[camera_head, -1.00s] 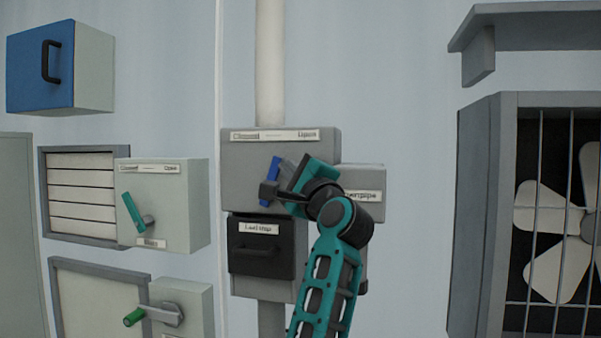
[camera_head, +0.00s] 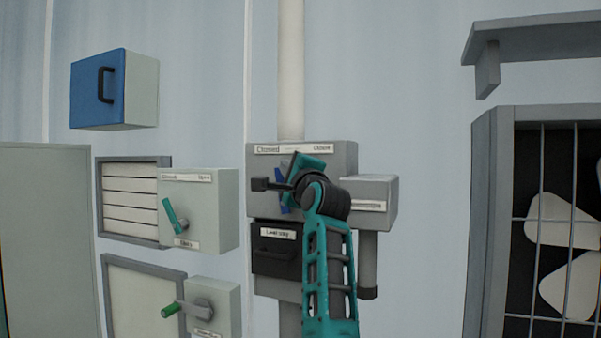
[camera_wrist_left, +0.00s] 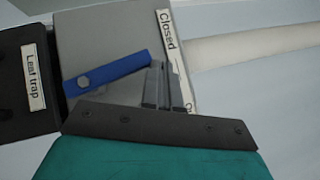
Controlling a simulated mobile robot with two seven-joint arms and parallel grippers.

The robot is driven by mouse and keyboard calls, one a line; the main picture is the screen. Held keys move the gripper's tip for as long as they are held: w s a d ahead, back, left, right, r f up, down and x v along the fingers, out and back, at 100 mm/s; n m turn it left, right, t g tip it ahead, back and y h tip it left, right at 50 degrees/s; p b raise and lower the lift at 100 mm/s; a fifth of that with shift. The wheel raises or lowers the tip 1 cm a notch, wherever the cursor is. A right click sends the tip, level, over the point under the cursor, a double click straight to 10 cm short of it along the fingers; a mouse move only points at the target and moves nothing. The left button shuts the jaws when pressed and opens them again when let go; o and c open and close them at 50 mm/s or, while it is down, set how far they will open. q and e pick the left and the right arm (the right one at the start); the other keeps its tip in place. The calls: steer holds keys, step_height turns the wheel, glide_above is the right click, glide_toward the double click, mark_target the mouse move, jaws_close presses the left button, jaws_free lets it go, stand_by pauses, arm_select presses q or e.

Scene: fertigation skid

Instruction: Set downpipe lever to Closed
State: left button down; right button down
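The grey downpipe box (camera_head: 346,158) hangs on the wall, its top label (camera_head: 294,149) reading "Closed" at the left end. The box's blue lever (camera_wrist_left: 108,75) shows in the left wrist view, pointing towards the label and leaning slightly to the "Closed" side. In the head view only slivers of the lever (camera_head: 281,181) show behind my gripper. My left gripper (camera_wrist_left: 165,88) has its fingers close together, seemingly shut, at the lever's free end. One finger lies right beside that end; contact is hard to tell. My right gripper is not in view.
A black "Leaf trap" drawer (camera_head: 276,262) sits just below. A small labelled grey box (camera_head: 378,188) adjoins at right. To the left are boxes with a teal lever (camera_head: 172,216) and a green-ended handle (camera_head: 172,309). A caged fan (camera_head: 560,230) stands far right.

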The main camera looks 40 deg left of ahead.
arm_select(q)
steer(key=shift+s+a+r+b, duration=0.1)
steer(key=shift+s+a+b, duration=0.1)
steer(key=shift+a, duration=0.4)
steer(key=shift+s+a+b, duration=0.1)
steer(key=shift+a+b, duration=0.05)
steer(key=shift+a, duration=0.4)
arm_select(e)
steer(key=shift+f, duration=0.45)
arm_select(q)
steer(key=shift+a, duration=0.15)
